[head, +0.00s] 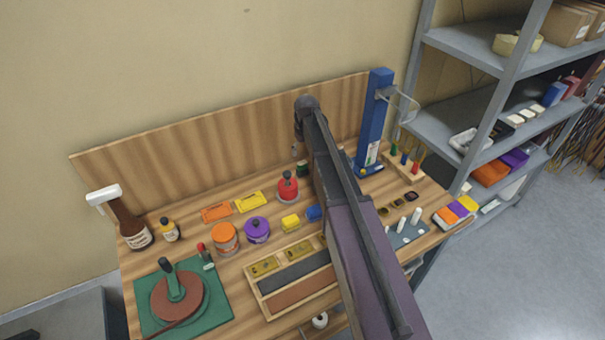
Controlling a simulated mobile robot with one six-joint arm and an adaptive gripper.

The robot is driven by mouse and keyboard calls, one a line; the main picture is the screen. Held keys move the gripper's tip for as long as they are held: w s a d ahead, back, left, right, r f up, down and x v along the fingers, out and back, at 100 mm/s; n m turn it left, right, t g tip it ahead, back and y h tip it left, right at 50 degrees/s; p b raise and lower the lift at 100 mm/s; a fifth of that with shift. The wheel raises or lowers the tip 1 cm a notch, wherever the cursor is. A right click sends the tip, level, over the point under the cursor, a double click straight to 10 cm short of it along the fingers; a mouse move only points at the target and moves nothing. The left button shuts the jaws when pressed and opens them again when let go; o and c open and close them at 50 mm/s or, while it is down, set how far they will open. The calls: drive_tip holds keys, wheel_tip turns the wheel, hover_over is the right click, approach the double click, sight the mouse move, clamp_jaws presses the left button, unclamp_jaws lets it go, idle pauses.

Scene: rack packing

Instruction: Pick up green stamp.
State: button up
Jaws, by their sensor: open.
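A small rack (400,168) at the right back of the workbench holds upright pieces with coloured tops. One has a green top (394,148), with a blue one (404,158) and a red one (415,167) beside it. The green one looks like the green stamp, but it is too small to be sure. My arm crosses the middle of the head view, rising from the bottom right over the bench. My gripper cannot be made out; it is hidden behind the arm. A dark green item (303,169) shows partly beside the arm.
A tall blue post (375,120) stands left of the rack. Red (287,187), purple (257,230) and orange (225,238) jars, a wooden tray (250,280) and a green mat (215,310) fill the left side. Grey shelves (460,50) stand at the right.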

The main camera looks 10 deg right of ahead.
sight(302, 162)
drive_tip(key=shift+w+f+b, duration=0.1)
drive_tip(key=shift+f+b, duration=0.5)
drive_tip(key=shift+f, duration=0.3)
drive_tip(key=shift+f, duration=0.15)
drive_tip(key=shift+w+f+b, duration=0.2)
drive_tip(key=shift+f+b, duration=2.25)
drive_tip(key=shift+b, duration=0.15)
drive_tip(key=c, duration=0.9)
